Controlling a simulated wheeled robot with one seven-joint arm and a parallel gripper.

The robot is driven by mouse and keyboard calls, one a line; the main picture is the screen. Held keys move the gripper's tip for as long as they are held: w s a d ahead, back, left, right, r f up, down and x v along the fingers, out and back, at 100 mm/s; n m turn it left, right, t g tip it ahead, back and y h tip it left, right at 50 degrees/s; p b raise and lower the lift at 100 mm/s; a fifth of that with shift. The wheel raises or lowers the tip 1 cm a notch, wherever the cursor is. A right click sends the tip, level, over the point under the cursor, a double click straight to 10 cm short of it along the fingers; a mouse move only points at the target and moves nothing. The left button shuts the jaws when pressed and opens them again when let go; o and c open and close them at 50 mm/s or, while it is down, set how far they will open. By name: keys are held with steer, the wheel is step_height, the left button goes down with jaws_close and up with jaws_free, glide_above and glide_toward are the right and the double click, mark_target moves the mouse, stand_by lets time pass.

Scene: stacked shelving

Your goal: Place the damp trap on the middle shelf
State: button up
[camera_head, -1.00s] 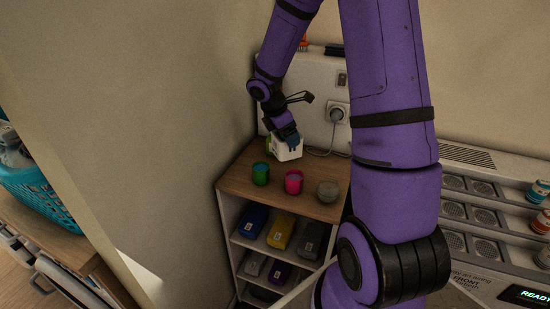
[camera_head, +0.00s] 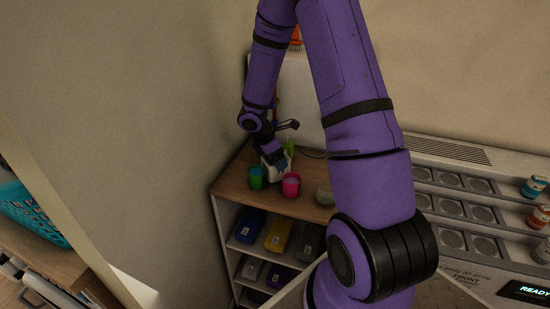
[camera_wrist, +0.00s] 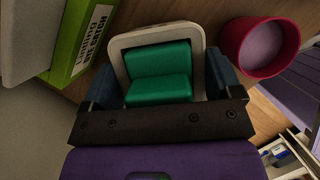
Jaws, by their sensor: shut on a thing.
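My gripper (camera_head: 272,158) is shut on a white, rounded object, which I take to be the damp trap (camera_head: 282,166). In the wrist view the trap (camera_wrist: 197,38) has a white rim around a teal-green part, with my dark blue gripper fingers (camera_wrist: 163,75) on its two sides. In the head view it is just behind the cups at the top of the small shelf unit; I cannot tell whether it touches the top. The middle shelf (camera_head: 240,244) holds a blue box (camera_head: 250,224) and a yellow box (camera_head: 278,235), with its right part hidden by my arm.
A green labelled box (camera_wrist: 80,40) is beside the trap. Grey and purple boxes (camera_head: 276,275) are lower. A wall (camera_head: 150,130) closes the left side.

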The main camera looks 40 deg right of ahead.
steer(key=shift+f, duration=0.3)
steer(key=o, duration=0.8)
